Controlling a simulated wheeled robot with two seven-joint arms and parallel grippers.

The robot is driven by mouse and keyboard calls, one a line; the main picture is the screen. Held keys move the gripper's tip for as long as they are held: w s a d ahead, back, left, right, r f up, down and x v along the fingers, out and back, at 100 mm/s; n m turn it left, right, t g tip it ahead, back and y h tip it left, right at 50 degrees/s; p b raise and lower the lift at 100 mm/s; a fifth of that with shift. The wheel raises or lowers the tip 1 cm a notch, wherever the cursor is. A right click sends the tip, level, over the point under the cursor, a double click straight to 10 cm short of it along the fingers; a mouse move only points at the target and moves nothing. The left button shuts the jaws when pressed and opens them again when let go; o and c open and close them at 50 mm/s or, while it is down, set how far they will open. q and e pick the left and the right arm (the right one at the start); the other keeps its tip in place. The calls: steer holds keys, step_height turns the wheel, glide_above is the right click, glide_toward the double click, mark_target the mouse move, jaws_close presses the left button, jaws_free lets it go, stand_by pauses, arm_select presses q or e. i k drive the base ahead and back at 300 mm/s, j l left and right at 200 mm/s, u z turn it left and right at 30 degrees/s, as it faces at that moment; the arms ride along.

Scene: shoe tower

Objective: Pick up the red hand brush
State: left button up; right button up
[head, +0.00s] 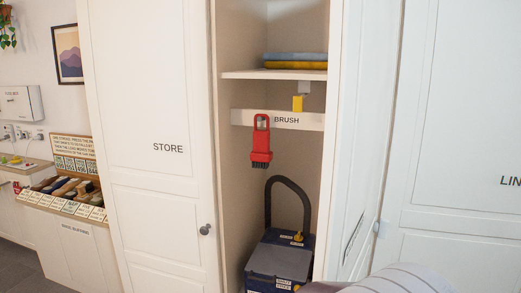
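The red hand brush (261,145) hangs upright on a pale board (244,117) labelled "BRUSH", inside an open cupboard. Its handle, with a loop at the top, is up, and its dark bristles point down. A small grey piece shows within the loop, seemingly what it hangs from. Neither of my grippers is in view, and nothing touches the brush from the front.
A shelf (245,75) with folded blue and yellow cloths is above. A dark blue machine (278,262) with a curved handle stands below. The "STORE" panel (150,200) is left, an open door (355,190) right. Striped fabric (405,281) fills the lower right.

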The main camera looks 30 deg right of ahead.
mark_target(262, 156)
steer(key=k+j, duration=0.15)
steer(key=j, duration=0.15)
steer(key=k+j, duration=0.15)
steer(key=i+j+z, duration=0.25)
steer(key=i+z, duration=0.15)
steer(key=i, duration=0.15)
steer(key=i+j+z, duration=0.45)
